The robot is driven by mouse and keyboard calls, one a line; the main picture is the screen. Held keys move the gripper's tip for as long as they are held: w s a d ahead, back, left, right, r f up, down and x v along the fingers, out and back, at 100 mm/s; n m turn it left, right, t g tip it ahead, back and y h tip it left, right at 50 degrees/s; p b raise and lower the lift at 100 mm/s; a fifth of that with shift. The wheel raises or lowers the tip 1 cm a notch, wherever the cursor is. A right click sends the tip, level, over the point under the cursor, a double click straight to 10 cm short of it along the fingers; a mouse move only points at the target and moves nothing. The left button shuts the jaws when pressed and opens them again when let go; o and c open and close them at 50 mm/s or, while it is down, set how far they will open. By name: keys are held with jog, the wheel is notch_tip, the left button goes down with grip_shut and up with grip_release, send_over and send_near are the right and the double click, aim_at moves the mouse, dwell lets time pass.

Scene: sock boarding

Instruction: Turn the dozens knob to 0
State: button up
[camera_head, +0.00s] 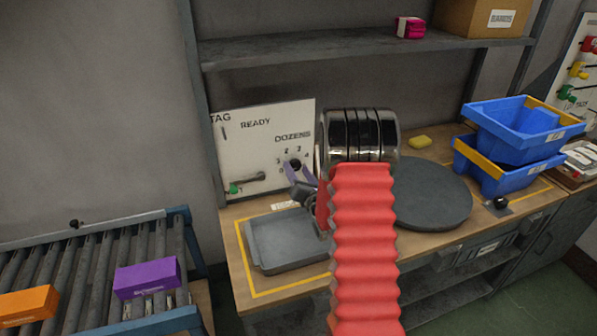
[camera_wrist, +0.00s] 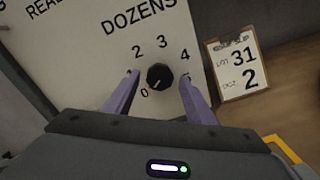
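The dozens knob (camera_wrist: 160,76) is a round black knob on a white panel (camera_wrist: 70,60) under the word DOZENS. The numbers 0, 2, 3 and 4 show around it. A small light mark shows on the knob's lower left, towards the 0, but it is too small to read surely. My gripper (camera_wrist: 159,75) has its two purple fingers apart, one on each side of the knob, with visible gaps. In the head view my gripper (camera_head: 302,180) is at the panel and the knob (camera_head: 295,165) is partly hidden.
A clipboard card (camera_wrist: 238,68) reading 31 and DOZ 2 is right of the panel. A grey tray (camera_head: 285,243) lies below the panel. A round dark plate (camera_head: 435,195) and blue bins (camera_head: 515,130) stand to the right.

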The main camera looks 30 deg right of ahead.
jog(key=shift+d+r, duration=0.1)
jog(key=shift+r, duration=0.05)
jog(key=shift+s, duration=0.1)
jog(key=shift+s, duration=0.2)
jog(key=v, duration=1.3)
jog(key=shift+f, duration=0.25)
